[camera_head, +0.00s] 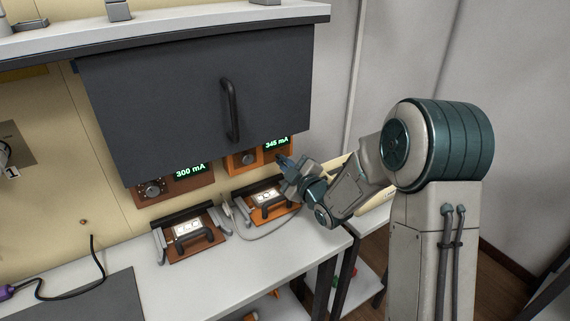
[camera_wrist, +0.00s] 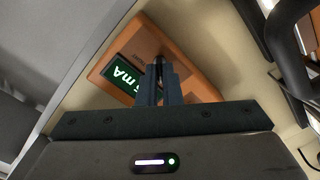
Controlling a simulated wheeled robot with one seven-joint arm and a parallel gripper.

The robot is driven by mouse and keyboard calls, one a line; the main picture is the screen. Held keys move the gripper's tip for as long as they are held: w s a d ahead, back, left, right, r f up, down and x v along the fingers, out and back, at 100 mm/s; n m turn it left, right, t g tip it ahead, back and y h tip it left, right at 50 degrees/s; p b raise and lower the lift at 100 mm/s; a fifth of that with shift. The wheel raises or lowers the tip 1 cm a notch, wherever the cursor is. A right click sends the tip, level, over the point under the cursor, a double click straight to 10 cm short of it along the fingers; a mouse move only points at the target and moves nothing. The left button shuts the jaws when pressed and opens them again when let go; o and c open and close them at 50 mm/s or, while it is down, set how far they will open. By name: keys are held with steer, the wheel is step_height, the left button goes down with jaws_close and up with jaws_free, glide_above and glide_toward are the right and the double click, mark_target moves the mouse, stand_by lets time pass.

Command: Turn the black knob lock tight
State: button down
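The right orange panel (camera_head: 232,163) has a green display (camera_head: 277,143) reading 345 mA and a round dial (camera_head: 248,158). My gripper (camera_head: 281,160) is at this panel's right end, below the display. In the wrist view, the narrow fingers (camera_wrist: 160,78) point at the orange face, beside the upside-down display (camera_wrist: 126,80). A small black piece, which looks like the black knob lock (camera_wrist: 159,61), shows between the fingertips. The fingers appear closed around it and cover most of it. In the head view the gripper hides it.
A dark cabinet door (camera_head: 195,100) with a black handle overhangs the panels. A left panel (camera_head: 178,190) reads 300 mA.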

steer(key=shift+f+m+b, duration=0.1)
steer(key=shift+m+b, duration=0.3)
steer(key=shift+b, duration=0.05)
steer(key=m+b, duration=0.1)
steer(key=m, duration=1.8)
steer(key=shift+d, duration=0.1)
stand_by(0.4)
steer(key=c, duration=1.6)
jaws_free()
steer(key=v, duration=1.3)
steer(key=shift+s+d, duration=0.25)
steer(key=shift+s, duration=0.05)
